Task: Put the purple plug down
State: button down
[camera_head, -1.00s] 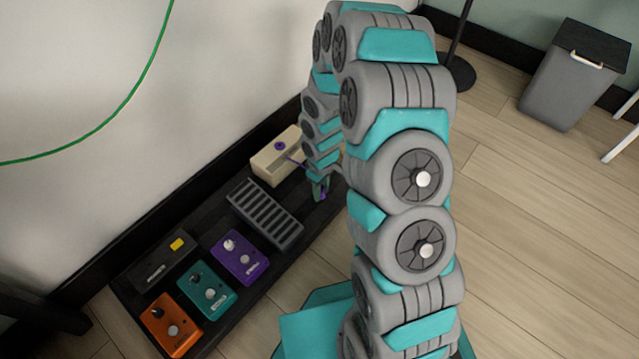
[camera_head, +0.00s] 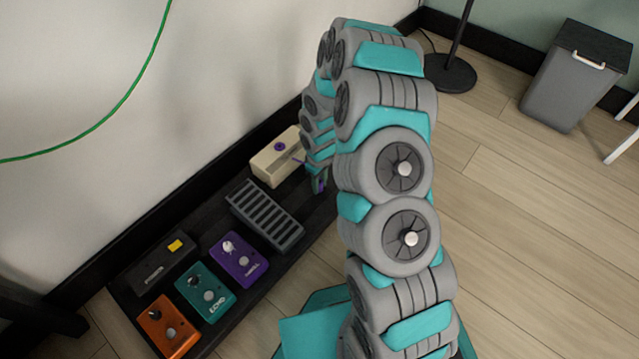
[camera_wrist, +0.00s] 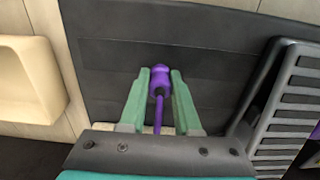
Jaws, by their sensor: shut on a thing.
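The purple plug (camera_wrist: 158,84) is held between the two green fingers of my gripper (camera_wrist: 160,88), with its thin purple cord running back toward the gripper's base in the wrist view. My gripper is shut on it. In the head view the plug shows only as a small purple patch (camera_head: 321,186) at my gripper (camera_head: 319,183), partly hidden by my arm. The plug is over the dark board (camera_wrist: 205,25); I cannot tell whether it touches it.
A cream box (camera_head: 276,162) with a purple knob stands beside the gripper on the board. A grey ridged pedal (camera_head: 265,215) lies nearer, then purple (camera_head: 238,260), teal (camera_head: 206,292) and orange (camera_head: 168,328) pedals. The board under the plug looks bare.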

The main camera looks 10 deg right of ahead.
jog(key=shift+f, duration=0.25)
jog(key=shift+f, duration=0.35)
jog(key=c, duration=0.6)
grip_release()
jog(key=shift+r, duration=0.1)
